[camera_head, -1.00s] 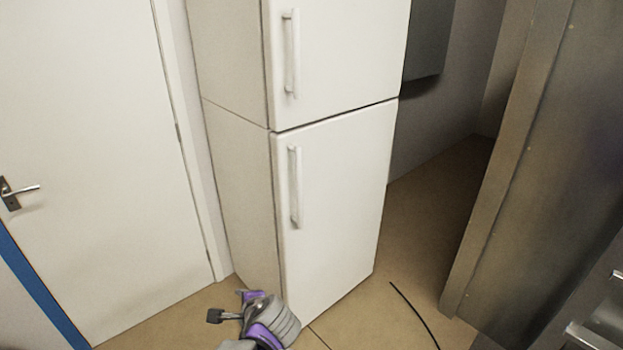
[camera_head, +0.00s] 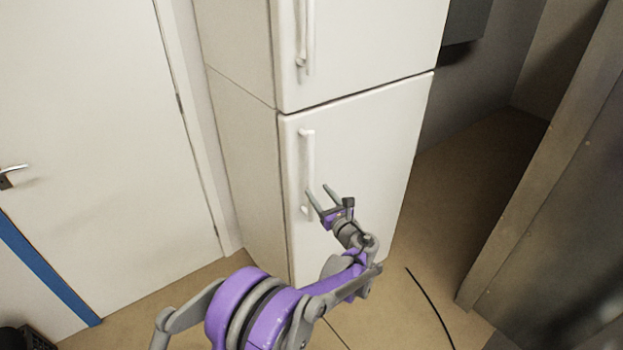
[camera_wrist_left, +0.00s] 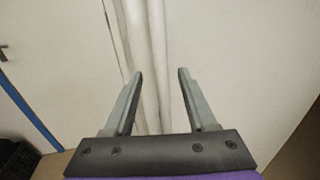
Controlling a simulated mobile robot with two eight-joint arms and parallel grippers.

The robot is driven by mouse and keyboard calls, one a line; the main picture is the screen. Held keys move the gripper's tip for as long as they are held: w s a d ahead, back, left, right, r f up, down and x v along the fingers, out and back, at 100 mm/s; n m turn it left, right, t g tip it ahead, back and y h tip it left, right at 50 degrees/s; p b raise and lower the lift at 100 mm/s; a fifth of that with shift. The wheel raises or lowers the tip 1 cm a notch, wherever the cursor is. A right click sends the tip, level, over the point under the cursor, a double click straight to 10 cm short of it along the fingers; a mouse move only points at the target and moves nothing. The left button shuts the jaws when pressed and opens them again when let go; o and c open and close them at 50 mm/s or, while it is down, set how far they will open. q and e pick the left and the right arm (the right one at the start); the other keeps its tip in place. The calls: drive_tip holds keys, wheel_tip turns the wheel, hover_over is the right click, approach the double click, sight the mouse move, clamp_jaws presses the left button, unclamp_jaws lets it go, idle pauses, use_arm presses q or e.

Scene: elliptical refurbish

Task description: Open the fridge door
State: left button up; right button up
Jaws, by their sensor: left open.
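A white fridge (camera_head: 362,140) stands in the middle of the head view, with an upper and a lower door, both shut. The lower door has a vertical white handle (camera_head: 308,165) near its left edge. The upper door has a similar handle (camera_head: 306,35). My left gripper (camera_head: 320,191) is open and empty, in front of the lower part of the lower handle. My right gripper is not in view.
A white room door (camera_head: 90,130) with a metal handle is at the left. A grey metal panel (camera_head: 550,200) stands at the right. A dark cable (camera_head: 430,305) lies on the tan floor. A dark crate (camera_wrist_left: 17,160) is at the lower left.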

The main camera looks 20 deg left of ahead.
sight(312, 183)
use_arm(q)
drive_tip(key=p+x, duration=0.1)
drive_tip(key=x, duration=0.5)
drive_tip(key=shift+w+a, duration=0.1)
drive_tip(key=shift+w, duration=0.15)
drive_tip(key=shift+c, duration=0.4)
clamp_jaws()
idle(0.8)
